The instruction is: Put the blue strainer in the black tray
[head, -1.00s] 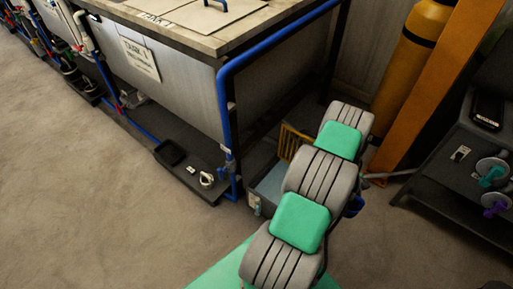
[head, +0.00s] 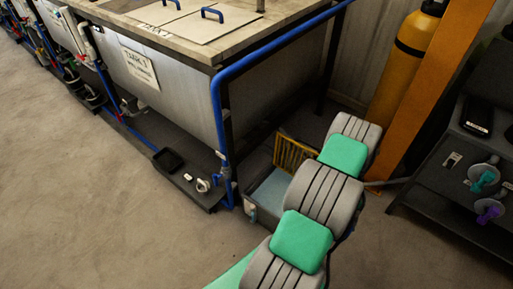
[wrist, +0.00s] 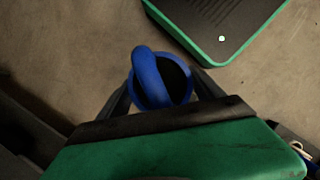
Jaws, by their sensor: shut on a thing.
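My gripper (wrist: 163,95) is shut on the blue strainer (wrist: 145,72), a round blue cup with a dark opening and a thick curved blue part, seen between the fingers in the wrist view. Bare floor shows behind the strainer. In the head view my arm hides the gripper and strainer. A small black tray (head: 168,160) lies on the low dark platform under the tank at the left of my arm. It looks empty. A black labelled item (head: 478,116) also sits on the dark stand at right; I cannot tell whether it is a tray.
A grey bin (head: 270,192) with a yellow rack (head: 292,154) stands on the floor beside my arm. A tank with blue pipes (head: 222,110) rises behind it. Purple and teal-handled strainers (head: 490,211) are on the dark stand. The floor at left is clear.

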